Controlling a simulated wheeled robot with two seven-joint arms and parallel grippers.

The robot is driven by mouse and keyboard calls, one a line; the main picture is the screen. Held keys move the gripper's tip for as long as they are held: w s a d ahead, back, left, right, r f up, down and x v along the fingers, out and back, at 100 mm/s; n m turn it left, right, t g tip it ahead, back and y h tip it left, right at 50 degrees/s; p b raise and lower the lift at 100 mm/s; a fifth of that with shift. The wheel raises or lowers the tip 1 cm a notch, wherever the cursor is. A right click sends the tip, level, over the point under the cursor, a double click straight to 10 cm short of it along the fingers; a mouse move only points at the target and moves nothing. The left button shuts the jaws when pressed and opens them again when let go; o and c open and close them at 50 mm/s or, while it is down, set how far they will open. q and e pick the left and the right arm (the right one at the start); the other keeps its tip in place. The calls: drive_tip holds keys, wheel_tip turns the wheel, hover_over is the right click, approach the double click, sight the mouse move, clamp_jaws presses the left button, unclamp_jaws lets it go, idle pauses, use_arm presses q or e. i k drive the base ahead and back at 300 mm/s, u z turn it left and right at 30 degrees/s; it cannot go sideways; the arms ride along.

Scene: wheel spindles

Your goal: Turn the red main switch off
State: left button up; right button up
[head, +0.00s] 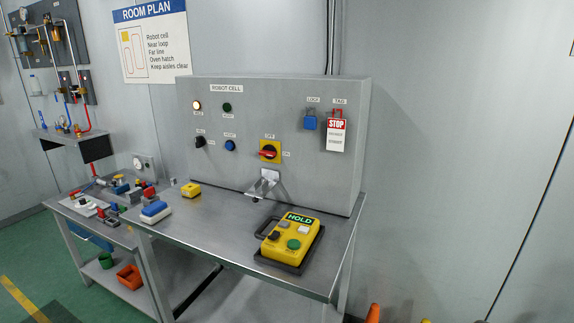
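The red main switch (268,153) is a red handle on a black round base over a yellow plate, on the front of the grey robot cell panel (230,115). An OFF label sits above the plate and an ON label to its right. The red handle lies roughly horizontal, in line with ON. Neither of my grippers shows in the head view.
A blue lock (310,122) and a STOP tag (336,135) hang on the panel.

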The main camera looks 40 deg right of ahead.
sight(269, 152)
drive_tip(key=k, duration=0.1)
drive_tip(key=z, duration=0.85)
